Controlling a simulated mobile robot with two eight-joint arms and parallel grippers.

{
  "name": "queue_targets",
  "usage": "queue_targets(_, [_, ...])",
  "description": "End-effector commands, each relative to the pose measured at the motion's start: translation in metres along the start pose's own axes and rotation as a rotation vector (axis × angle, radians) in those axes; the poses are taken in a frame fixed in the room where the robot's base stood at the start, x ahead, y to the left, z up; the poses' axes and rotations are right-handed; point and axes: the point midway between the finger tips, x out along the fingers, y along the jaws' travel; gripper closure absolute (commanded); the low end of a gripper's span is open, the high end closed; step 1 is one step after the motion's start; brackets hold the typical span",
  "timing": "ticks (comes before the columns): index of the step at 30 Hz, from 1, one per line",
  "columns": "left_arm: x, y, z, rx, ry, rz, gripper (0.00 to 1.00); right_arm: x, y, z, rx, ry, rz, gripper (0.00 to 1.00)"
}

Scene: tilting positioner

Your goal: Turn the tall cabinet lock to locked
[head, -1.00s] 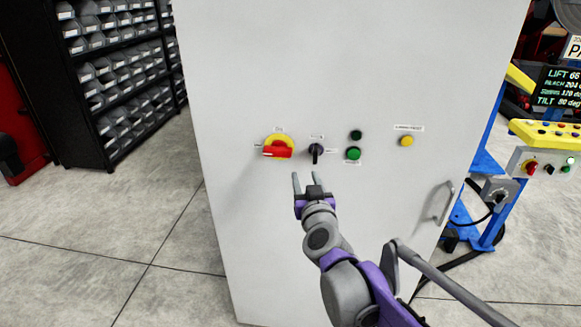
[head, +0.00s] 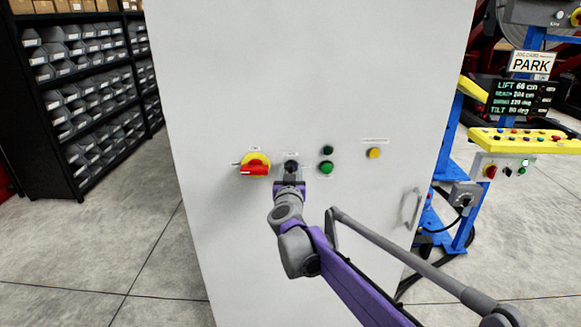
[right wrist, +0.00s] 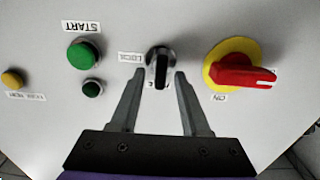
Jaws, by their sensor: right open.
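The tall white cabinet (head: 230,80) fills the middle of the head view. Its lock is a black rotary knob (head: 291,165), partly hidden by my right gripper (head: 290,180). In the right wrist view, which shows the panel upside down, the knob (right wrist: 160,68) has a light ring, and its dark handle lies along the picture's vertical. A "LOCK" label (right wrist: 131,57) is beside it. My right gripper (right wrist: 159,74) is open, with one finger on each side of the knob; I see gaps and no clear contact. My left gripper is not in view.
A red and yellow rotary switch (head: 255,165) is close on the left. Green buttons (head: 326,167) and a yellow button (head: 374,153) are to the right. A door handle (head: 411,207) sticks out lower right. A blue stand (head: 447,150) and a shelf (head: 85,100) flank the cabinet.

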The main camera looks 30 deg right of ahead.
Motion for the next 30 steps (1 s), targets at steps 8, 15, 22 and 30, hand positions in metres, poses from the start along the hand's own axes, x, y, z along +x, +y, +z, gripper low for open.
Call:
queue_targets(8, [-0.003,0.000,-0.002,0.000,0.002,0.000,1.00,0.017,0.000,0.000,0.000,0.000,0.000,0.54])
queue_targets(15, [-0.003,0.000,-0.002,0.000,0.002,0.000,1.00,0.017,0.000,0.000,0.000,0.000,-0.001,0.59])
queue_targets(22, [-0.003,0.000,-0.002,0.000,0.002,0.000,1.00,0.017,0.000,0.000,0.000,0.000,-0.001,1.00])
queue_targets(30, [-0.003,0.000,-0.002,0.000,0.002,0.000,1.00,0.017,0.000,0.000,0.001,0.000,-0.001,1.00])
